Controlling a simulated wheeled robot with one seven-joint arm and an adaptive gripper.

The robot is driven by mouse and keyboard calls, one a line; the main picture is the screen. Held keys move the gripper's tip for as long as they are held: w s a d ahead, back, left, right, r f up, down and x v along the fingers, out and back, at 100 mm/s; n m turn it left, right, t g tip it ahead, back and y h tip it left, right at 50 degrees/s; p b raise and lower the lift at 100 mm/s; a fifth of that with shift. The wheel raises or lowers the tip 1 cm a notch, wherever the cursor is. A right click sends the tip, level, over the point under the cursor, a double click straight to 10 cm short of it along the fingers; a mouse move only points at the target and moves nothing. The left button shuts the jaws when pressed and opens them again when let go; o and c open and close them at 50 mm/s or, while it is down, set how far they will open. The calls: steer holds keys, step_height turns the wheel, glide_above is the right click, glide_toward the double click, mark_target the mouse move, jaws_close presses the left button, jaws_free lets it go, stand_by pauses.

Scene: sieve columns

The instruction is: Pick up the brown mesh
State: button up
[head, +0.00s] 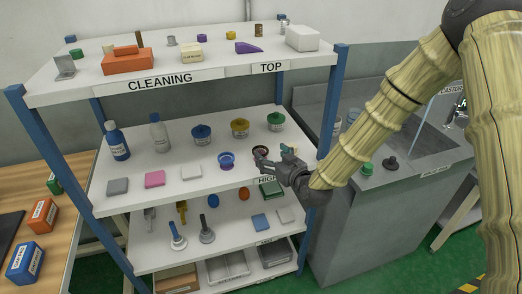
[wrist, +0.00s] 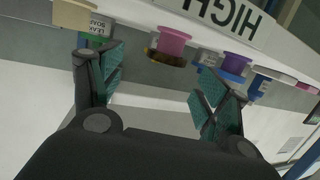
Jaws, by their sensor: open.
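The brown mesh (head: 261,150) is a dark round ring on the shelf marked HIGH, just behind my gripper (head: 270,158), which partly covers it. In the wrist view, which is upside down, the brown mesh (wrist: 168,58) sits against a pink base (wrist: 174,40). My gripper (wrist: 157,92) is open and empty there, its two teal-padded fingers spread. The mesh shows in the gap between the fingers, beyond their tips. I see no contact.
A blue mesh (head: 226,161) with a purple part stands to the left. A beige piece (head: 294,149) stands close on the right. The top shelf (head: 200,80) hangs above, and a blue post (head: 330,110) stands right.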

mark_target(262, 152)
steer(key=shift+s+a+p+x, duration=0.15)
steer(key=shift+p+x, duration=0.35)
steer(key=shift+x, duration=0.85)
steer(key=shift+s+a+p+x, duration=0.15)
steer(key=shift+p+x, duration=0.35)
steer(key=shift+x, duration=0.85)
steer(key=shift+f, duration=0.15)
steer(key=c, duration=0.9)
